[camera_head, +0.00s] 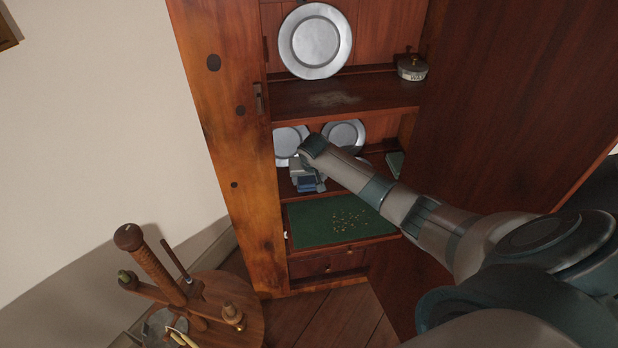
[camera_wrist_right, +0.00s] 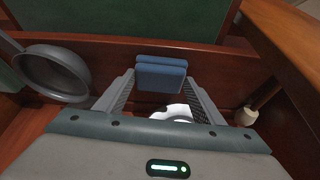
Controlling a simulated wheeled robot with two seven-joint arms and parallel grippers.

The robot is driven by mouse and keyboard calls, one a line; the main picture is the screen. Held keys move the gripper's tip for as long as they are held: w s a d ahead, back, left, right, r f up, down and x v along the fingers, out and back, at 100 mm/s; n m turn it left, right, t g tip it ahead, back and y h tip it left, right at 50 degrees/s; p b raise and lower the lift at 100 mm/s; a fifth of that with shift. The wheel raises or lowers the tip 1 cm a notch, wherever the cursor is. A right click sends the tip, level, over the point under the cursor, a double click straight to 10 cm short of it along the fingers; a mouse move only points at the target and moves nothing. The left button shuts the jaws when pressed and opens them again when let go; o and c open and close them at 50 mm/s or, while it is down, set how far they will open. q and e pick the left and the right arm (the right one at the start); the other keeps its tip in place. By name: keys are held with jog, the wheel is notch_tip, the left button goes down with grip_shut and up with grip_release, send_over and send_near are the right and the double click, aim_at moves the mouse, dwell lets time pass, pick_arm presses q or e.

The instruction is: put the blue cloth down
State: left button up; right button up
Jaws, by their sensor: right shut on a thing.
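My right gripper (camera_head: 308,176) is inside the open cabinet, at the level of the middle shelf (camera_head: 286,187). It is shut on the blue cloth (camera_head: 309,185), a small folded pad. In the right wrist view the cloth (camera_wrist_right: 161,73) sits between the tips of the two fingers (camera_wrist_right: 160,92). I cannot tell whether the cloth touches the shelf. My left gripper is not in view.
Pewter plates (camera_head: 288,143) (camera_head: 343,136) stand at the back of the middle shelf. Another plate (camera_head: 315,41) and a lidded pot (camera_head: 412,67) are on the shelf above. A green panel (camera_head: 325,222) lies below. A round pewter vessel (camera_wrist_right: 55,72) shows in the wrist view.

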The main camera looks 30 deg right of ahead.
jog(key=o, duration=1)
jog(key=b+v, duration=0.1)
jog(key=v, duration=1.1)
jog(key=shift+r, duration=0.2)
